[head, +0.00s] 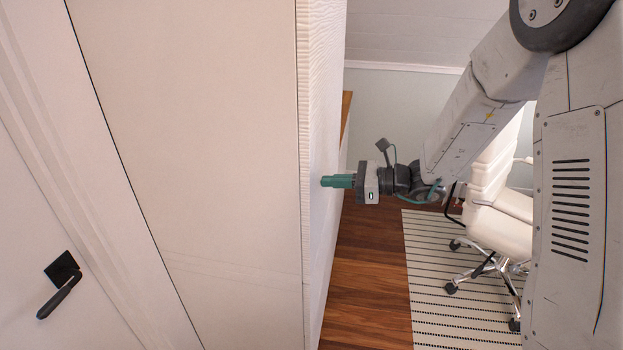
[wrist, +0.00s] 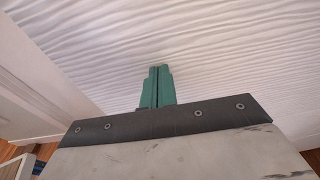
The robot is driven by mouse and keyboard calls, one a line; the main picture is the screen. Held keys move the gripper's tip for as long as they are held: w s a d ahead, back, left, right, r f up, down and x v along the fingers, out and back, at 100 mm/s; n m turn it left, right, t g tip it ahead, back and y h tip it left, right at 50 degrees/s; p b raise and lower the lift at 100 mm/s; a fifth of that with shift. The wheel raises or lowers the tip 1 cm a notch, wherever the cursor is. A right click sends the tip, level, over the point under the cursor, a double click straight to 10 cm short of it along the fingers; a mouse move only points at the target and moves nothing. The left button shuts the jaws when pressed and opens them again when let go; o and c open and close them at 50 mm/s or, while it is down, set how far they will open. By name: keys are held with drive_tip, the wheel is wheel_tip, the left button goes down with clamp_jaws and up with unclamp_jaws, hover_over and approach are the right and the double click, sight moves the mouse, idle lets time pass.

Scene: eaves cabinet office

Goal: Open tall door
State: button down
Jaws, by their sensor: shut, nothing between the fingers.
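A tall white panel with a wavy ribbed face (head: 322,110) stands edge-on in the middle of the head view; it looks like the tall door, and no handle shows on it. The same ribbed surface (wrist: 215,50) fills most of the wrist view. My gripper (head: 326,181) has green fingers and is level with the ribbed face, very near or touching it; I cannot tell which. The fingers also show in the wrist view (wrist: 158,70), pressed together with nothing between them.
A white door with a black lever handle (head: 62,284) is at the left. A white office chair (head: 497,215) stands on a striped rug (head: 440,290) at the right. Wooden floor (head: 365,270) lies open between the panel and the rug.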

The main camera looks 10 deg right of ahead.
drive_tip(key=f+v, duration=0.2)
drive_tip(key=v, duration=1.2)
drive_tip(key=shift+d, duration=0.4)
drive_tip(key=shift+f, duration=0.1)
